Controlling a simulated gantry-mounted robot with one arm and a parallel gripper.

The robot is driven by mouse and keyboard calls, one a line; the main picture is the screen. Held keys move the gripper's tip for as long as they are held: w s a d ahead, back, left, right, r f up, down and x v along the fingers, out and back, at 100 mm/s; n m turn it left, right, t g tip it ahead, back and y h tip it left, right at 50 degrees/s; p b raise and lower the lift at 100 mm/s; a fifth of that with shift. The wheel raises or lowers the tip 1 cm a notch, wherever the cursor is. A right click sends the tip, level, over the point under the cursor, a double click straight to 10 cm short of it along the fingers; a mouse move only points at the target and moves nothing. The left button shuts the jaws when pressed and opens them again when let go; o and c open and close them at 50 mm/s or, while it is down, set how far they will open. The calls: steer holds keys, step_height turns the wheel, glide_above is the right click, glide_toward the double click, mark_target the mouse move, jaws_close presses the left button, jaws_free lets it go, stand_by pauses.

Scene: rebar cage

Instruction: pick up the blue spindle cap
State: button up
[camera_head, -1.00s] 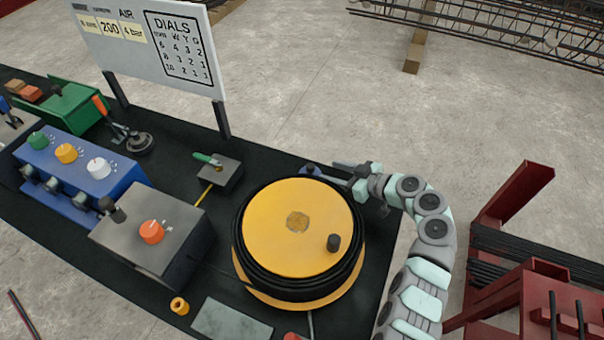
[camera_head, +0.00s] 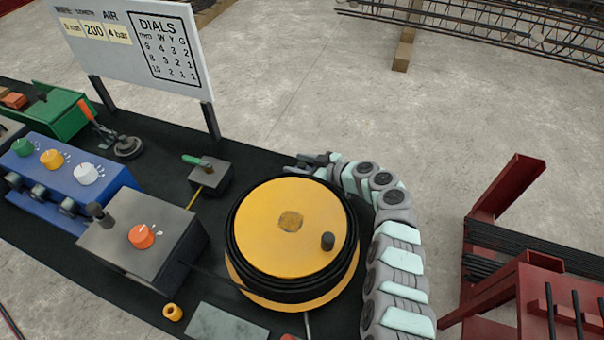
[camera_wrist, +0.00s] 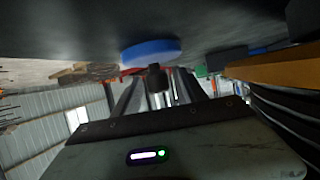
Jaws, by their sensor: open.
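The blue spindle cap (camera_wrist: 150,52) shows in the wrist view as a flat blue disc on the dark bench top, which hangs at the top of that picture. It lies ahead of my gripper (camera_wrist: 155,85), whose fingers are apart with nothing seen between them. In the head view my gripper (camera_head: 298,163) is low over the bench, just behind the yellow reel. The cap cannot be made out in the head view, where my gripper and wrist cover that spot. I cannot tell whether the fingers touch it.
The yellow reel (camera_head: 285,222) wound with black line stands close in front of my arm. A small grey box with a green lever (camera_head: 210,178) is left of my gripper. A grey control box (camera_head: 140,240) and a blue dial box (camera_head: 70,172) stand further left.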

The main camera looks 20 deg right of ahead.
steer(key=shift+x, duration=0.8)
steer(key=shift+c, duration=0.2)
jaws_close()
